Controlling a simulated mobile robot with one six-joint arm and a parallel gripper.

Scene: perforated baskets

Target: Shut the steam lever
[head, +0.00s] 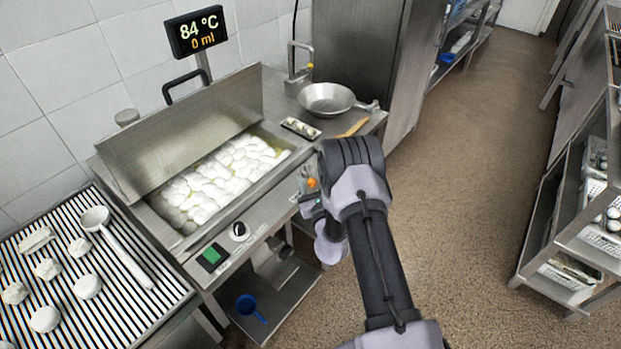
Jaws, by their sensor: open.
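A small orange knob or lever end (311,183) shows at the right end of the steel cooker's front panel. It may be the steam lever; its full shape and position are hidden. My gripper (306,193) is at this spot, close beside the orange part. My wrist covers most of the fingers, so I cannot tell whether they touch it. The gripper is open. The cooker (262,212) has a raised lid (185,137) and a basin full of white lumps (215,185). Its front panel carries a black dial (240,232) and a green switch (212,257).
A display (196,32) reads 84 °C and 0 ml. A metal pan (327,98) and wooden tool (353,127) lie right of the basin. A striped rack (60,300) holds a ladle (115,245) and white lumps. The floor (465,170) at right is clear up to shelving (570,235).

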